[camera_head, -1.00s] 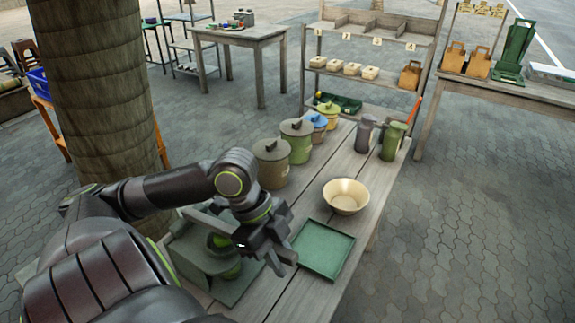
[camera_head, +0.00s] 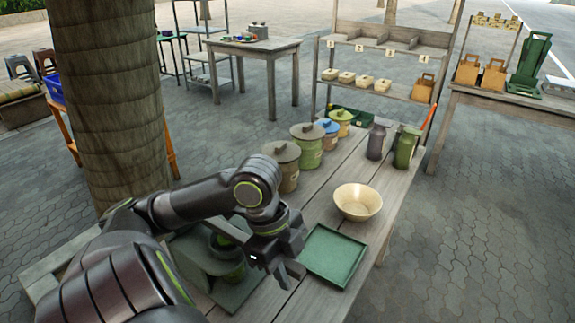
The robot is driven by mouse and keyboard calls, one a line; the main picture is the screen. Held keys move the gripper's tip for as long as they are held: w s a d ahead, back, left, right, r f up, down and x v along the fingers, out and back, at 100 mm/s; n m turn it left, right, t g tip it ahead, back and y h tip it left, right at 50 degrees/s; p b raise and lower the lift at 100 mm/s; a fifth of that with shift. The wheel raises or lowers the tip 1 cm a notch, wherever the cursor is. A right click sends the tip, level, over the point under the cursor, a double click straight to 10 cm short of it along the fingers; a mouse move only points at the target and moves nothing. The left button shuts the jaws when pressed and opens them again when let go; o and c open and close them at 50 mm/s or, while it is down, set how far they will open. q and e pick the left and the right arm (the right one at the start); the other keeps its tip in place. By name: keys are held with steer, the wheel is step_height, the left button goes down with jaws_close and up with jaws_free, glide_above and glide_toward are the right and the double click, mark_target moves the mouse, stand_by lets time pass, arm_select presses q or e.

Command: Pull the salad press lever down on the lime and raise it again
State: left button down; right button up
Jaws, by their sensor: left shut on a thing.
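The green salad press (camera_head: 232,292) stands on the near left part of the plank table, largely covered by my left arm. Its lever (camera_head: 226,229) shows as a grey-green bar running toward my left gripper (camera_head: 290,272). My left gripper is shut on the lever, above the table at the press's right side; the grip itself is mostly hidden. A green round part shows inside the press, but I cannot make out the lime for sure. My right gripper is not in view.
A green tray (camera_head: 333,257) lies just right of my left gripper, with a cream bowl (camera_head: 358,201) behind it. Lidded canisters (camera_head: 284,170) line the table's far left side. Two jugs (camera_head: 407,147) stand at the far end. A tree trunk (camera_head: 112,100) rises at left.

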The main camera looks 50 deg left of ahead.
arm_select(q)
steer(key=c, duration=1.3)
jaws_free()
steer(key=shift+f, duration=0.2)
steer(key=shift+r, duration=0.15)
steer(key=p+v, duration=0.4)
steer(key=v, duration=0.5)
steer(key=shift+a+p, duration=0.1)
steer(key=shift+p, duration=0.2)
steer(key=shift+p+v, duration=4.1)
steer(key=shift+p, duration=1.4)
